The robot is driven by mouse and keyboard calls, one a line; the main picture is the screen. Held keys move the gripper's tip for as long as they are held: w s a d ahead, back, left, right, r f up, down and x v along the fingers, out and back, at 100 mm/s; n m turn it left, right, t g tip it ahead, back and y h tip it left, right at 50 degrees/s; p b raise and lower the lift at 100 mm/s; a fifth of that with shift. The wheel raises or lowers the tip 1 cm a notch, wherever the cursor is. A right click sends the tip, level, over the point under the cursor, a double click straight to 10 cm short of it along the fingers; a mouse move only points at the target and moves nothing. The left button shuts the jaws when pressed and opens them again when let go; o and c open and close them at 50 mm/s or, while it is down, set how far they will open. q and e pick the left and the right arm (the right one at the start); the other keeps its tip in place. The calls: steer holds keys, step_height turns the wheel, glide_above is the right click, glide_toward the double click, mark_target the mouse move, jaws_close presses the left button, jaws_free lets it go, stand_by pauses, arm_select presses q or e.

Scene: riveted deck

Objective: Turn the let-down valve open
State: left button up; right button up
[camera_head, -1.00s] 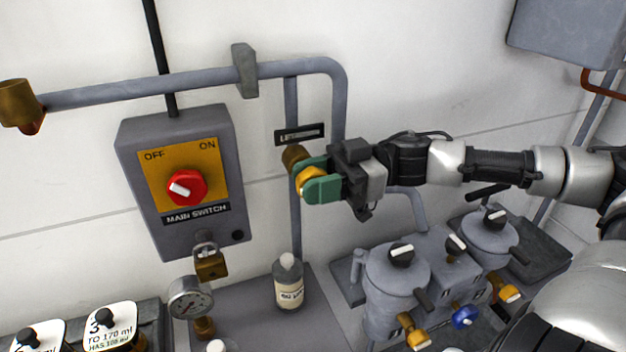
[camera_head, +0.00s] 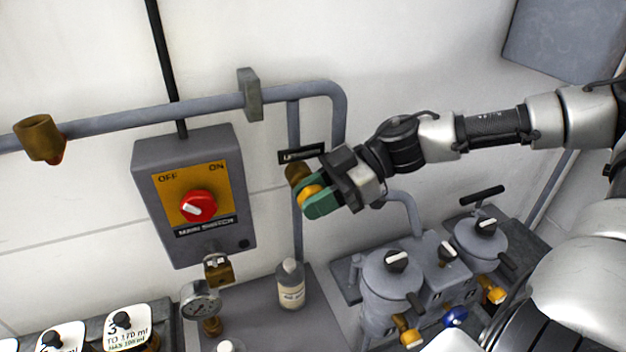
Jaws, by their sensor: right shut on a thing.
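The let-down valve has a yellow knob (camera_head: 309,194) and a brass body (camera_head: 296,172) on the vertical grey pipe (camera_head: 297,235), right of the main switch box. A black label plate (camera_head: 301,154) sits just above it, and its text is mostly covered or too small to read. My right gripper (camera_head: 317,198) reaches in from the right, with its green fingers shut around the yellow knob. The gripper hides part of the knob, so its exact angle is hard to tell. My left gripper is not in view.
The grey main switch box (camera_head: 194,252) with a red knob (camera_head: 198,207) and a brass padlock (camera_head: 217,270) hangs at left. Below stand a gauge (camera_head: 201,301), a capped bottle (camera_head: 291,285) and grey pots (camera_head: 388,287) with small valves. A horizontal pipe (camera_head: 195,105) runs above.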

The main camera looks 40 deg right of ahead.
steer(key=g+h+p, duration=0.1)
steer(key=h+p, duration=0.2)
steer(key=h, duration=0.3)
steer(key=shift+a, duration=0.15)
steer(key=shift+f+g+h, duration=0.1)
steer(key=shift+g+h, duration=0.2)
steer(key=shift+h, duration=0.3)
steer(key=shift+f+h, duration=0.1)
steer(key=shift+h, duration=0.4)
steer(key=shift+w+f+h+b, duration=0.1)
steer(key=shift+f+h+b, duration=0.05)
steer(key=shift+h+b, duration=0.25)
steer(key=g+h+b, duration=0.1)
steer(key=h+b, duration=0.2)
steer(key=b, duration=0.4)
steer(key=shift+f, duration=0.2)
steer(key=shift+r+h+b, duration=0.2)
steer(key=shift+h+b, duration=0.3)
steer(key=shift+b, duration=0.2)
steer(key=shift+r, duration=0.1)
